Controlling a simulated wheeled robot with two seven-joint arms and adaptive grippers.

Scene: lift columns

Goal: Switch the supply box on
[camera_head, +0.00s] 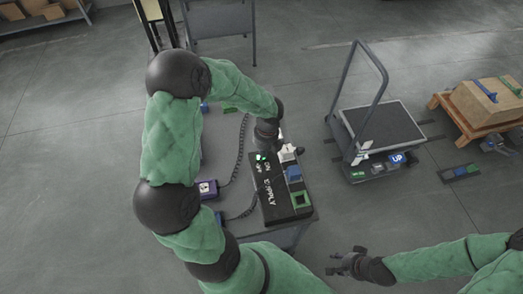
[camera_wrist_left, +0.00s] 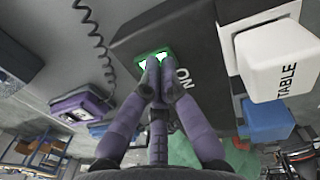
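The black supply box (camera_head: 283,211) stands on a small table and carries the word SUPPLY and ON/OFF lettering. Its green switch (camera_head: 262,157) glows at the upper left of the top face. In the left wrist view the switch (camera_wrist_left: 143,56) shows a green frame with bright white parts, partly hidden by my fingers. My left gripper (camera_wrist_left: 160,66) has its fingertips together right at the switch; I cannot tell whether they press it. The switch's tilt is hidden. My right gripper (camera_head: 345,262) is empty, low in the head view, apart from the box, with its fingers spread.
White, blue and green connector blocks sit along the box's right side, including a white block marked TABLE (camera_wrist_left: 278,62). A purple unit (camera_head: 207,188) with a coiled cable is at the left.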

